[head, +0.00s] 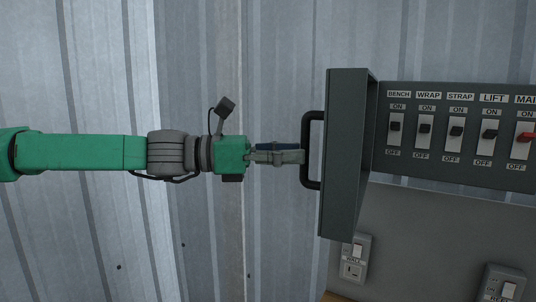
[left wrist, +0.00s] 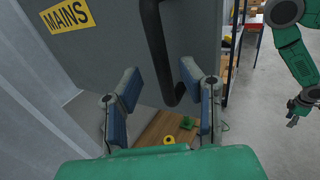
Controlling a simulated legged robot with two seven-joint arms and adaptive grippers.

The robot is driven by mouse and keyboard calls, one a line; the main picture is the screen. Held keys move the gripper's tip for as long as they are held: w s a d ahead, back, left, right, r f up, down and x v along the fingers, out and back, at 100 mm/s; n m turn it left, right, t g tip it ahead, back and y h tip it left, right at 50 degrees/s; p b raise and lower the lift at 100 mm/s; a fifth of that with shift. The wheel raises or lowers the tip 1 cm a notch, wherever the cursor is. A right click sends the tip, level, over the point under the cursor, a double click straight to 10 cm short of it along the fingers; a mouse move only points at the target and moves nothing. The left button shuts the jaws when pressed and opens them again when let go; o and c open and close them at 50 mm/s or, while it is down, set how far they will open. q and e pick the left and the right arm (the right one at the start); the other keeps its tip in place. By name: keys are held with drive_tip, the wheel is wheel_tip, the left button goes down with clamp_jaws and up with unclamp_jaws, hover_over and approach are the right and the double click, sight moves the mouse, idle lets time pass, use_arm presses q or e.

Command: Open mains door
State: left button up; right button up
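The grey mains door (head: 343,150) stands swung open, seen nearly edge-on in the head view, with the switch panel uncovered to its right. In the left wrist view the door (left wrist: 115,50) fills the upper left and carries a yellow MAINS label (left wrist: 68,15). Its black bar handle (head: 307,150) faces left; it also shows in the left wrist view (left wrist: 158,50). My left gripper (head: 299,156) is at the handle. Its fingers are spread, one on each side of the bar, with gaps visible. My right gripper (left wrist: 297,112) hangs at the right; its finger state is unclear.
Two grey sockets (head: 353,258) (head: 503,285) sit below. A corrugated metal wall (head: 200,240) is behind my left arm. Shelving and open floor lie beyond the door in the left wrist view.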

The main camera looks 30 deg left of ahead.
use_arm(q)
drive_tip(key=v, duration=0.5)
drive_tip(key=shift+s+d, duration=0.15)
drive_tip(key=shift+s, duration=0.05)
drive_tip(key=shift+d, duration=0.1)
drive_tip(key=shift+d, duration=0.2)
idle(0.3)
